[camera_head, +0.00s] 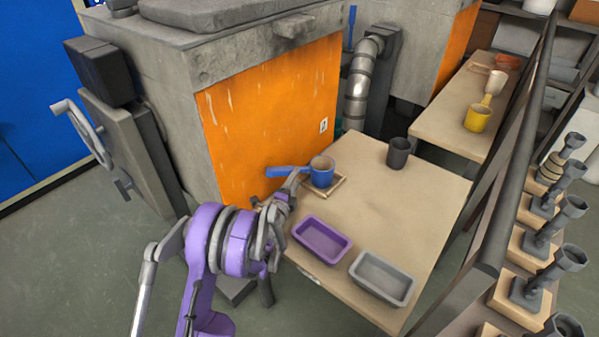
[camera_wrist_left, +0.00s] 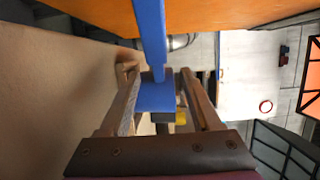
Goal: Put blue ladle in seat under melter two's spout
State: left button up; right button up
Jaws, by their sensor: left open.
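The blue ladle (camera_head: 322,177) stands upright at a square wooden seat (camera_head: 342,187) on the near table, its handle pointing left along the orange melter face (camera_head: 275,110). It also shows in the left wrist view (camera_wrist_left: 155,97), beyond and between the fingers, with its handle running up the picture. My left gripper (camera_head: 295,178) is open beside the ladle, close to its handle; in the left wrist view its open fingers (camera_wrist_left: 158,75) flank the blue shape. Contact cannot be told. No spout is clearly visible. My right gripper is not in view.
A dark cup (camera_head: 398,153), a purple tray (camera_head: 321,239) and a grey tray (camera_head: 382,278) stand on the near table (camera_head: 425,200). A second table holds a yellow ladle (camera_head: 478,118) and another wooden seat (camera_head: 479,69). A dark rail (camera_head: 515,150) runs along the right.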

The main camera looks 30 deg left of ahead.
pick_arm(q)
jog(key=v, duration=0.6)
jog(key=shift+s, duration=0.35)
jog(key=s+d+r+n+g, duration=0.1)
jog(key=s+d+n+g, duration=0.1)
jog(key=d+n, duration=0.1)
jog(key=s+d+r+n+g, duration=0.2)
jog(key=d+n, duration=0.1)
jog(key=s+d+r+n+g, duration=0.1)
jog(key=s+d+r+n, duration=0.1)
jog(key=s+d+n, duration=0.1)
jog(key=shift+d+r+g, duration=0.2)
jog(key=shift+d+g, duration=0.1)
jog(key=shift+g, duration=0.1)
jog(key=s+d+f+n+g+h, duration=0.1)
jog(key=s+d+n+g+h, duration=0.1)
jog(key=s+d, duration=0.5)
jog(key=s+d+f+n+g+h, duration=0.2)
jog(key=s+d+n+g, duration=0.2)
jog(key=s, duration=1.1)
jog(key=d+g, duration=0.1)
jog(key=d, duration=0.2)
jog(key=shift+s+d+f, duration=0.3)
jog(key=shift+s+d, duration=0.1)
